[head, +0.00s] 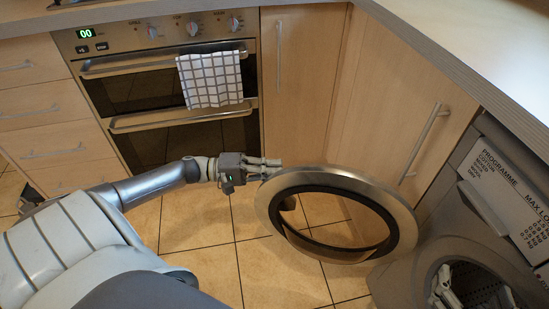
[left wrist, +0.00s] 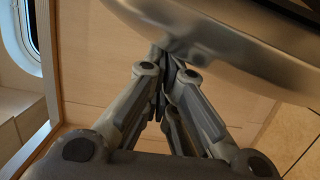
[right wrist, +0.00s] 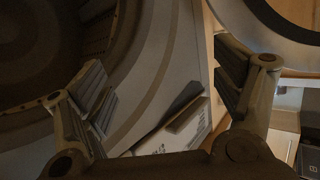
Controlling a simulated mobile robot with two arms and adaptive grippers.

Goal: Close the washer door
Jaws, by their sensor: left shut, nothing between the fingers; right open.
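The washer door (head: 340,178), a round silver ring with dark inner trim, stands wide open left of the washer (head: 404,280). The washer's round opening (head: 470,280) is uncovered at the lower right. My left gripper (head: 278,167) is shut and empty at the door's upper left edge. In the left wrist view its closed fingertips (left wrist: 165,55) are at the silver rim (left wrist: 230,45); I cannot tell if they touch. My right gripper (right wrist: 168,88) is open and empty in the right wrist view, between the opening (right wrist: 40,50) and the door's rim (right wrist: 240,35).
An oven (head: 165,95) with a checked towel (head: 211,80) stands at the back left. Wooden cupboards (head: 300,80) with a long handle (head: 422,140) are behind the door. A countertop (head: 460,45) overhangs the washer. The tiled floor (head: 205,230) is clear left of the door.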

